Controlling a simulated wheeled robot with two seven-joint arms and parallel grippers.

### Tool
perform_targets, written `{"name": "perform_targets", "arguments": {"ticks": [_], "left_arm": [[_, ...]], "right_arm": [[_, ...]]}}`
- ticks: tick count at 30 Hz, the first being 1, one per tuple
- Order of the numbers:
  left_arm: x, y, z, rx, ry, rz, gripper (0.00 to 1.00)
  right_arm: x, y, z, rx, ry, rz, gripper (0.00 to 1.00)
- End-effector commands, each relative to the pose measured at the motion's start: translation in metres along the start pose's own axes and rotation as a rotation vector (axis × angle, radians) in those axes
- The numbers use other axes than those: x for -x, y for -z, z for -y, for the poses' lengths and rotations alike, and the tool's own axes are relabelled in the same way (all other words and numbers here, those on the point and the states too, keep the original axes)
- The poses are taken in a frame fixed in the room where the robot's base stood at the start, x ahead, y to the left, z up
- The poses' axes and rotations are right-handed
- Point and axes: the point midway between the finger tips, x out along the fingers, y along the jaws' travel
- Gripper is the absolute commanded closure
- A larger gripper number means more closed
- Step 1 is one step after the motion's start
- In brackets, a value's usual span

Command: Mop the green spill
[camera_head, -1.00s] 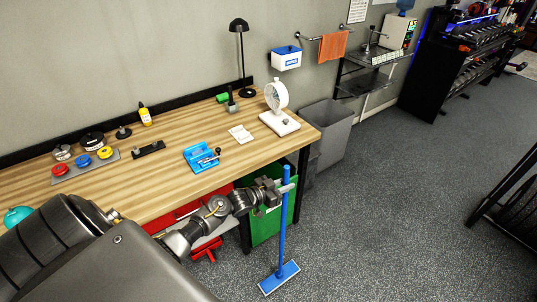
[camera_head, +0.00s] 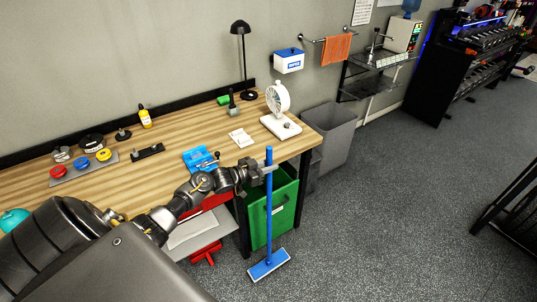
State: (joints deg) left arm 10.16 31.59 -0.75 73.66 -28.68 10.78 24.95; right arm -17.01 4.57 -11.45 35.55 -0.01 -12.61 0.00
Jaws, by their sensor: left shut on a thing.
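A blue mop stands nearly upright in front of the workbench, its pole (camera_head: 269,215) rising from a flat blue head (camera_head: 268,265) at the grey floor. My left gripper (camera_head: 268,168) is shut on the upper part of the pole, near the bench's front edge. Whether the head touches the floor is hard to tell. No green spill shows on the visible floor. My right gripper is not in view.
The wooden workbench (camera_head: 190,135) carries a white fan (camera_head: 279,110), a blue vise-like tool (camera_head: 199,158) and a lamp. A green bin (camera_head: 283,207) stands under it, close behind the pole. A grey bin (camera_head: 333,135) stands at its right end. Open floor lies to the right.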

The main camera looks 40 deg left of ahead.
Motion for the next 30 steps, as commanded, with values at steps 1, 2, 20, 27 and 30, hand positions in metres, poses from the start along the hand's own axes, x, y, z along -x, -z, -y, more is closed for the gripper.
{"name": "perform_targets", "arguments": {"ticks": [1, 2, 20, 27, 30], "left_arm": [[0.001, 0.015, 0.0, -0.001, -0.001, -0.001, 1.0], [0.001, 0.019, -0.001, 0.0, -0.003, -0.001, 1.0], [-0.003, 0.04, -0.006, -0.001, -0.014, -0.003, 1.0], [-0.001, 0.054, -0.006, -0.001, -0.014, -0.003, 1.0], [0.001, 0.062, -0.006, -0.001, -0.014, -0.002, 1.0]], "right_arm": [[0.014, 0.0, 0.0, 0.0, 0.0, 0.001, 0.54], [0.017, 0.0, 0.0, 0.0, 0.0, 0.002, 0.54], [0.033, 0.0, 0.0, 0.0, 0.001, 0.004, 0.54], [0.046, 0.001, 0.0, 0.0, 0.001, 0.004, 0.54], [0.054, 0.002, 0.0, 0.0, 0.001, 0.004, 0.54]]}}
